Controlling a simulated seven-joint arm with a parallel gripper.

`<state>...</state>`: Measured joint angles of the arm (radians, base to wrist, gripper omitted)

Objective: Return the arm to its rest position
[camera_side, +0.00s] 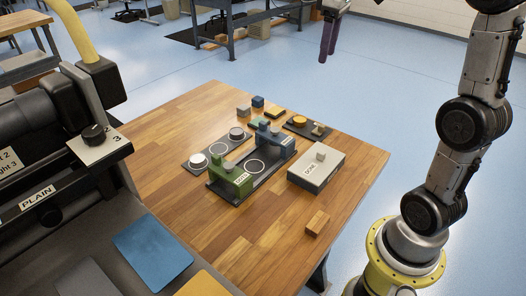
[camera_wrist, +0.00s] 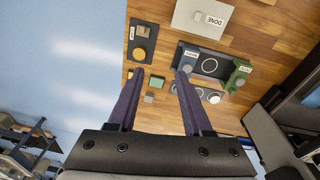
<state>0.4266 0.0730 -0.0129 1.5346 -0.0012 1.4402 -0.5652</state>
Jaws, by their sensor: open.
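My gripper (camera_side: 327,50) hangs at the top of the side view, partly cut off by the frame, with its dark purple fingers pointing down. It is raised clear of the wooden table (camera_side: 215,250) and touches nothing there. In the wrist view the two fingers of my gripper (camera_wrist: 158,73) are spread apart with nothing between them.
On the table stand a green press (camera_side: 230,179), a blue press (camera_side: 274,139), and a grey DONE box (camera_side: 302,178) with a small block on top. A wooden block (camera_side: 316,222) lies near the edge. A dark machine (camera_side: 45,130) stands left.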

